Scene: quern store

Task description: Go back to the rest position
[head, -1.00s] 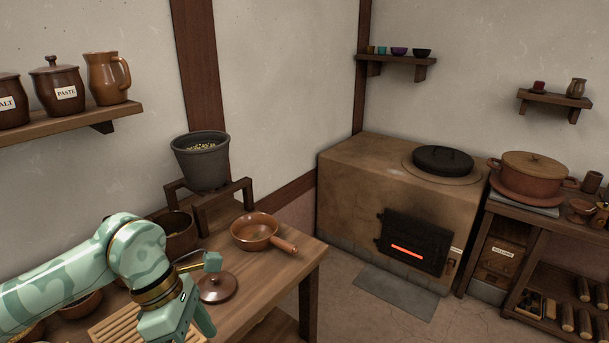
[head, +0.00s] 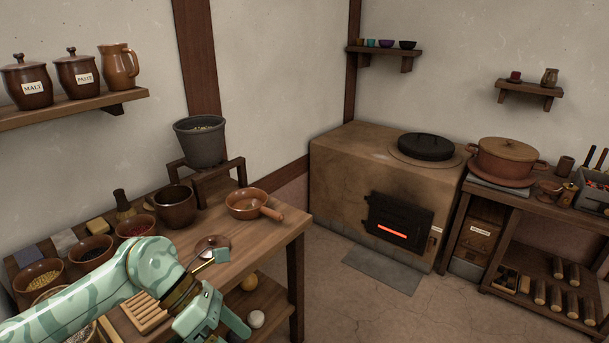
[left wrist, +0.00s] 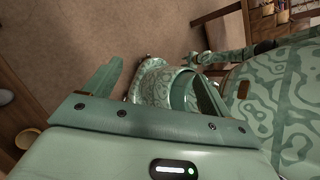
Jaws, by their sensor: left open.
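My left arm comes in from the lower left in the head view. Its gripper (head: 236,325) hangs past the front edge of the wooden table (head: 270,236), with its jaws apart and nothing seen between them. In the left wrist view, one finger (left wrist: 102,75) shows over the brown floor, with patterned green parts of my own body beyond.
A clay stove (head: 335,180) with a glowing firebox (head: 398,228) stands beyond. Floor (head: 345,315) right of the table is clear.

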